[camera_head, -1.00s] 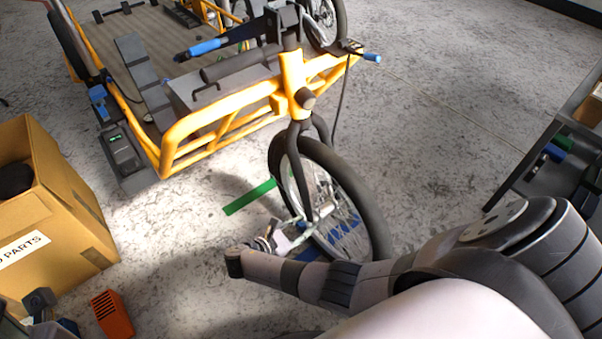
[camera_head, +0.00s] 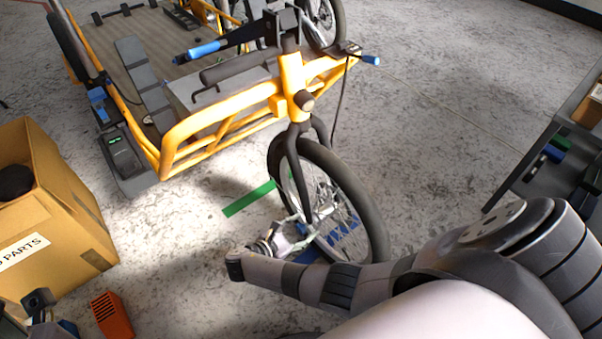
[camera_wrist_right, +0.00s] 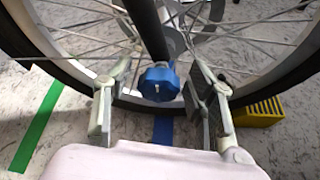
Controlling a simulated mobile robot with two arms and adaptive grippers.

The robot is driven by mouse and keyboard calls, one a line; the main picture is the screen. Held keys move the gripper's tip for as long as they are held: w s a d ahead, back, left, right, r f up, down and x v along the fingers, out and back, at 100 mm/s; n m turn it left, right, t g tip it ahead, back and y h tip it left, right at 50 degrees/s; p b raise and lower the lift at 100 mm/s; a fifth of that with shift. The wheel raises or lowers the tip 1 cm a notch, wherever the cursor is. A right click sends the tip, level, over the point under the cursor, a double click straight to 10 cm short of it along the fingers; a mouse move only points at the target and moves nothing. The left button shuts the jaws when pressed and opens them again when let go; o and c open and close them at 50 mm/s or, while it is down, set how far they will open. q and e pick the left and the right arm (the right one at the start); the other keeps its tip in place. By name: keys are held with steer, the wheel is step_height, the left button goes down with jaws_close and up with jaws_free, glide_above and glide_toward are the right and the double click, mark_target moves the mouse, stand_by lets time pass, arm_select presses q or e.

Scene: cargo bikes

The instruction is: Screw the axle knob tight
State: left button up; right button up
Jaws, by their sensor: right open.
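The axle knob (camera_wrist_right: 159,83) is blue and lobed and sits at the lower end of the dark fork leg (camera_wrist_right: 147,28), at the wheel hub, in the right wrist view. My right gripper (camera_wrist_right: 160,90) is open, with one finger on each side of the knob and a gap visible at both sides. In the head view my right gripper (camera_head: 297,232) is beside the front wheel (camera_head: 372,215) near the fork's lower end, and the knob is not clearly seen there.
The yellow cargo bike (camera_head: 225,115) stands behind the wheel. A cardboard parts box (camera_head: 60,215) and an orange block (camera_head: 112,315) are at left. A shelf (camera_head: 530,180) stands at right. A yellow ribbed block (camera_wrist_right: 258,112) is by the tyre.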

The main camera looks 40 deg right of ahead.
steer(key=v, duration=0.7)
steer(key=shift+a, duration=0.25)
